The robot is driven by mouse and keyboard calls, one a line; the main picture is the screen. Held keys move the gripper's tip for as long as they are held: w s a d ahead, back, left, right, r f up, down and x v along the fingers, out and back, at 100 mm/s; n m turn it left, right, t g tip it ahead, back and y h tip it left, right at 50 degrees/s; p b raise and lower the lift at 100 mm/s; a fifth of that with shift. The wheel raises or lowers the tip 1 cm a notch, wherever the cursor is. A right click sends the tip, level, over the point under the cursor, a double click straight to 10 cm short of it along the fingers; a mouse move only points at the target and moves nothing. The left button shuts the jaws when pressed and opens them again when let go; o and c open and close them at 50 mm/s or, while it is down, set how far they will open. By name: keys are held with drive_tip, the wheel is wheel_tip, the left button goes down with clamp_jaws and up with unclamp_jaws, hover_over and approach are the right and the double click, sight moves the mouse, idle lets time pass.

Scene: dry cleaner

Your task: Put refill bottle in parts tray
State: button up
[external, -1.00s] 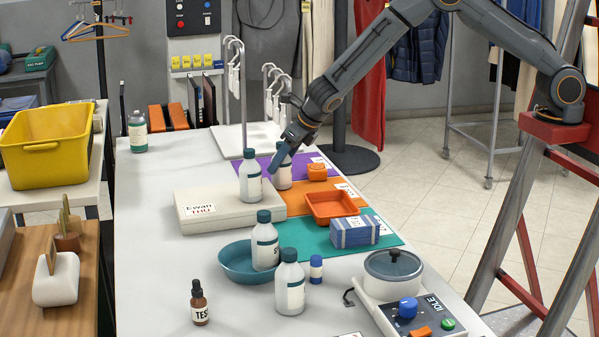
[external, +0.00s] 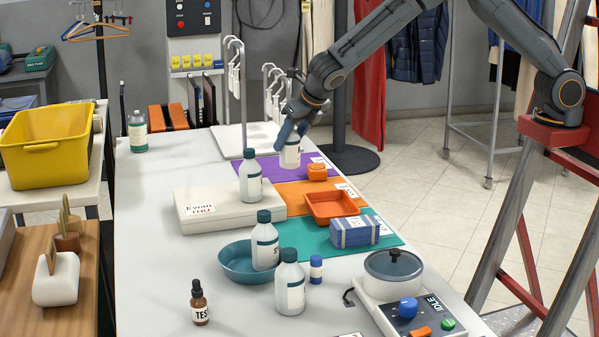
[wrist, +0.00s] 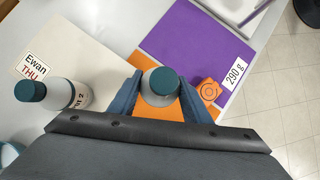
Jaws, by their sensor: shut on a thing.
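My gripper (external: 291,136) is shut on a pale bottle (external: 290,157) with a teal cap and holds it upright above the purple mat. In the wrist view its teal cap (wrist: 163,82) sits between the two fingers. Its label cannot be read. A shallow orange tray (external: 331,207), which looks like the parts tray, stands empty on the orange mat, nearer the camera than the held bottle. Similar teal-capped bottles stand on the beige box (external: 216,209), in the teal bowl (external: 237,271) and beside the bowl (external: 290,288).
A blue striped bundle (external: 354,232) lies on the green mat (external: 310,244). White hooked stands rise behind. A device with a lidded pot (external: 393,270) is at front right.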

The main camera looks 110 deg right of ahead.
drive_tip(key=s+a+f+m+g+y+p, duration=0.1)
drive_tip(key=s+a+m+g, duration=0.3)
drive_tip(key=s+a+m, duration=0.5)
drive_tip(key=s+a+m+g+y, duration=0.1)
drive_tip(key=s+a+m+g, duration=0.25)
drive_tip(key=a+m, duration=0.6)
drive_tip(key=w+d+r+n+t+h+p, duration=0.25)
drive_tip(key=w+d+n+t+p, duration=0.45)
drive_tip(key=n, duration=1.2)
drive_tip(key=s+a+n+t+y, duration=0.1)
drive_tip(key=a+n+t+y, duration=0.4)
drive_tip(key=n, duration=0.7)
drive_tip(key=shift+g+y, duration=0.55)
drive_tip(key=shift+y, duration=0.1)
drive_tip(key=f+b, duration=0.2)
drive_tip(key=f, duration=0.1)
drive_tip(key=f+b, duration=0.5)
drive_tip(key=shift+d+f, duration=0.35)
drive_tip(key=shift+f, duration=0.15)
